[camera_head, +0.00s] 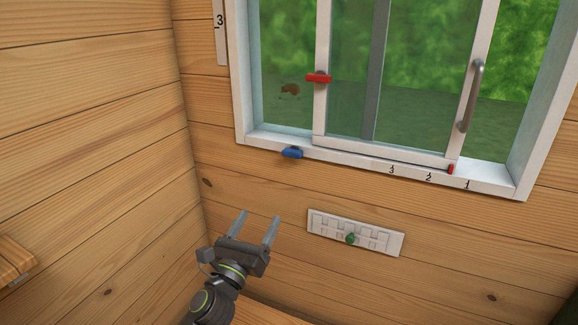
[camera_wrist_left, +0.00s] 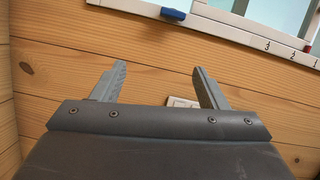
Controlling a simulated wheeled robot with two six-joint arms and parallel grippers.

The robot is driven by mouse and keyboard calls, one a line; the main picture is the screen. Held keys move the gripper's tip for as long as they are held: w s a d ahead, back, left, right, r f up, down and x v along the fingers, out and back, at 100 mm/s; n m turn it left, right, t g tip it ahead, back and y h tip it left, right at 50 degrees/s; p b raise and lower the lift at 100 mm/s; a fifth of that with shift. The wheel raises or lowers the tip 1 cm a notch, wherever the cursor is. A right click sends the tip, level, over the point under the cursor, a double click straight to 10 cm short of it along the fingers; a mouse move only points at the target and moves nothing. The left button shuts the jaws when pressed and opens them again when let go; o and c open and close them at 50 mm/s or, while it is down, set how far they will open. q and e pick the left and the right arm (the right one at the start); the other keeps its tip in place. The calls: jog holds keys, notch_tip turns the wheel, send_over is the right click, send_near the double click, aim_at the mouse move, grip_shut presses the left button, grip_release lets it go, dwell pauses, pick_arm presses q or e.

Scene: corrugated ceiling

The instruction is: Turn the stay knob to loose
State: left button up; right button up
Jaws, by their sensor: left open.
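The window has a red knob (camera_head: 318,78) on the left upright of its sliding sash and a blue knob (camera_head: 292,153) on the front of its sill. No label marks either as the stay knob. The blue knob also shows at the top of the left wrist view (camera_wrist_left: 173,15). My left gripper (camera_head: 261,215) is open and empty, below and left of the blue knob, apart from it. Its two fingers show in the left wrist view (camera_wrist_left: 160,68) with bare wood between them. My right gripper is not in view.
A white slotted plate (camera_head: 392,242) with a green knob (camera_head: 350,239) is on the wall right of my left gripper. The window sill (camera_head: 375,166) carries the numbers 3, 2, 1 and a red marker (camera_head: 450,169). A grey handle (camera_head: 471,95) is on the sash. A wooden ledge (camera_head: 14,262) juts out at left.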

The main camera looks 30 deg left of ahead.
pick_arm(q)
notch_tip(320, 180, up, 3)
jog(key=d+m, duration=0.1)
jog(key=m, duration=0.1)
jog(key=t+p, duration=0.1)
jog(key=p, duration=0.1)
send_near(290, 155)
jog(key=shift+h, duration=0.3)
jog(key=x, duration=0.8)
jog(key=shift+w+a+r, duration=0.1)
jog(key=shift+w+r, duration=0.15)
jog(key=shift+w, duration=0.35)
jog(key=c, duration=1)
